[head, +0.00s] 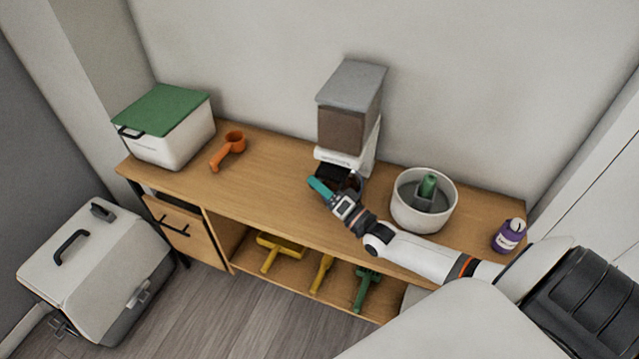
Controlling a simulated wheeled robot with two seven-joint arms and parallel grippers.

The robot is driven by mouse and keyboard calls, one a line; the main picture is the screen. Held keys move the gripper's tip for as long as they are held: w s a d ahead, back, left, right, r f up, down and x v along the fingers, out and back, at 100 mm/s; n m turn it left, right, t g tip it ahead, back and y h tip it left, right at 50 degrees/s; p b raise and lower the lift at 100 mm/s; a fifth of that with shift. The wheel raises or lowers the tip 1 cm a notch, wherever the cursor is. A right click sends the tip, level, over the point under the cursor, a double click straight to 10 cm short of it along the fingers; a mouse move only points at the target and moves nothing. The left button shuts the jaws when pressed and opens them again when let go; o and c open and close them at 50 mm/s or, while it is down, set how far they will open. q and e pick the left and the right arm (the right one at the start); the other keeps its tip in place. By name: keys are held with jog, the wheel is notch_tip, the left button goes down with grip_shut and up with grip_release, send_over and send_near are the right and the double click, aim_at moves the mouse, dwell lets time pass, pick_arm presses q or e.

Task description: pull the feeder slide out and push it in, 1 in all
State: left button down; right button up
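The feeder (342,130) stands against the wall at the back of the wooden bench, with a grey lid, a brown-filled hopper and a white base. A teal piece (319,187) shows just in front of the base; I cannot tell whether it is the slide's handle or part of my gripper. My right gripper (333,190) is right at the feeder's front, beside the dark opening under the base. Its fingers are small and partly hidden, so I cannot tell whether they are open or shut. The slide itself is not clearly visible. My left gripper is not in view.
A white bin with a green lid (165,110) and an orange scoop (229,149) are on the bench's left. A white bowl (446,207) and a purple bottle (508,236) are on its right. Yellow and green tools (366,285) lie on the shelf below. A pet carrier (95,265) stands on the floor.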

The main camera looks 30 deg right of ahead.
jog(key=b+v, duration=0.2)
jog(key=v, duration=1)
dwell(0.3)
